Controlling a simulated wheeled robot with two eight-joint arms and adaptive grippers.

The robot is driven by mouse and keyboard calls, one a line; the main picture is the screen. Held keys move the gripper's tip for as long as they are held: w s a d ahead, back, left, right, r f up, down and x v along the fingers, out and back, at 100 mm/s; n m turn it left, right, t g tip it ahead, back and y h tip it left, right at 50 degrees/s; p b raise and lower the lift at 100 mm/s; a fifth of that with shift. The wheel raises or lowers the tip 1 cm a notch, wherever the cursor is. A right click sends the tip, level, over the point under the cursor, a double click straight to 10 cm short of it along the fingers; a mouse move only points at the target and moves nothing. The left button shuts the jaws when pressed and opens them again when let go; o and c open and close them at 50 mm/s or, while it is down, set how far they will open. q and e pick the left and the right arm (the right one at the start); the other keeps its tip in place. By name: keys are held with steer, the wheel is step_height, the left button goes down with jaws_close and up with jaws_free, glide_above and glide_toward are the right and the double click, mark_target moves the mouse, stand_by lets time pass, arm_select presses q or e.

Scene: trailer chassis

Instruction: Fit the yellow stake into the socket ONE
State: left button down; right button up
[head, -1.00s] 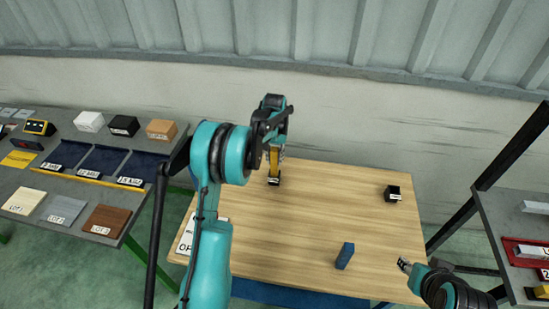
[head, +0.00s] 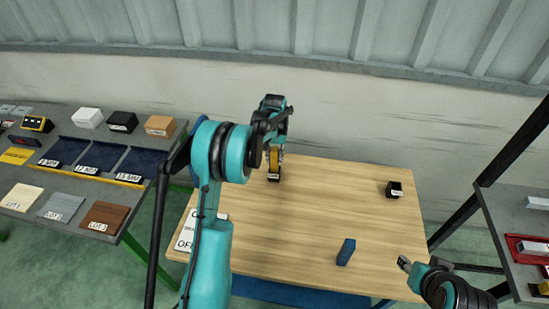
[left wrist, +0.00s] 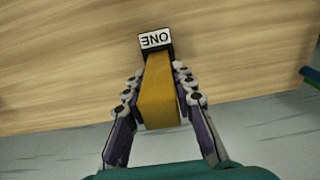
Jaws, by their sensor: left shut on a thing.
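The yellow stake (head: 274,160) stands roughly upright at the far left part of the wooden table. My left gripper (head: 276,148) is shut on it from above. In the left wrist view the stake (left wrist: 158,98) lies between the two fingers (left wrist: 157,82). Its far end meets the black socket with the label ONE (left wrist: 156,41), which also shows in the head view (head: 274,177). The stake's lower end looks lined up with the socket; I cannot tell how deep it sits. My right gripper (head: 404,263) is at the table's front right, away from the stake; its jaws are unclear.
A second black labelled socket (head: 394,190) stands on the table's right. A blue block (head: 346,252) stands near the front. A white sign (head: 187,236) lies at the left edge. Grey benches with boxes and trays flank the table. The table's middle is clear.

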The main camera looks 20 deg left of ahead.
arm_select(q)
steer(key=shift+f+b, duration=0.55)
steer(key=shift+f, duration=0.25)
steer(key=c, duration=1.2)
jaws_free()
step_height(320, 180, up, 12)
steer(key=shift+r, duration=0.1)
